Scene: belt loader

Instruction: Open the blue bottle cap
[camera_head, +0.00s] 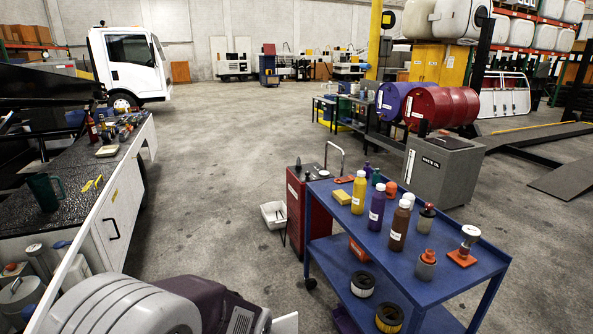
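A blue cart (334,192) stands at the right with several bottles on its top shelf. No plainly blue bottle shows. Neither of my grippers is in view.
Open floor (205,190) lies between bench and cart.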

